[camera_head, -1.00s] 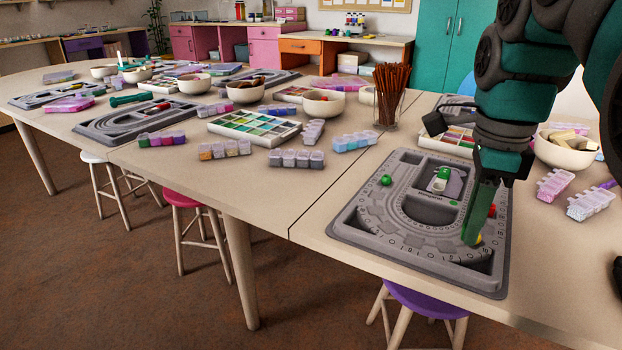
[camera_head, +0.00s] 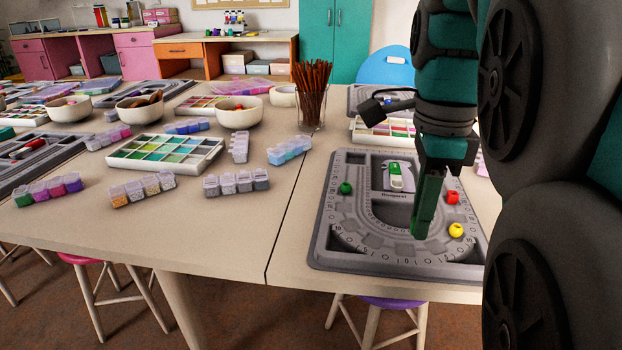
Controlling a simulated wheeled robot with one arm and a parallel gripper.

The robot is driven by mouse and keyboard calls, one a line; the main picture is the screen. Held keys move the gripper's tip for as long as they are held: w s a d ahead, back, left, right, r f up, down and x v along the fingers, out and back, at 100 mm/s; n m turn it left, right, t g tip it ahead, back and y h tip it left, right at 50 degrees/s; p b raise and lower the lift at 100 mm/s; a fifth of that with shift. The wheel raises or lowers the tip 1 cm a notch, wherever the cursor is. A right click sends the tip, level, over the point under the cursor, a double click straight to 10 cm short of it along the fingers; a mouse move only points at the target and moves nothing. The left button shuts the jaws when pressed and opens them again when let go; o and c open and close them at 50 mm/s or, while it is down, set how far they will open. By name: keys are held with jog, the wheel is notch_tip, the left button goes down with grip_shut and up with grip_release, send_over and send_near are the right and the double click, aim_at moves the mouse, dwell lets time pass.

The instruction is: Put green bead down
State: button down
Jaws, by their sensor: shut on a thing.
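A green bead (camera_head: 346,188) rests on the left side of the grey bead board (camera_head: 322,245). A red bead (camera_head: 452,197) and a yellow bead (camera_head: 456,230) sit on the board's right side. My gripper (camera_head: 420,234) points down over the lower middle of the board's curved track, left of the red and yellow beads and apart from the green one on the left. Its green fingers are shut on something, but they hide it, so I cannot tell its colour. Whether the fingertips touch the board is unclear.
A white and green item (camera_head: 396,180) lies in the board's middle. A glass of brown sticks (camera_head: 311,105) stands behind the board. Bead boxes (camera_head: 237,183), a tray of green shades (camera_head: 165,152) and bowls (camera_head: 240,113) fill the table to the left. My arm covers the right side.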

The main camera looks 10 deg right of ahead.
jog(key=p, duration=0.1)
send_over(344, 208)
jog(key=shift+f, duration=2.5)
jog(key=shift+f, duration=0.15)
jog(key=c, duration=0.8)
grip_release()
jog(key=shift+o, duration=0.2)
jog(key=shift+w+r, duration=0.1)
jog(key=shift+r, duration=0.8)
notch_tip(344, 208, up, 6)
jog(key=p, duration=0.2)
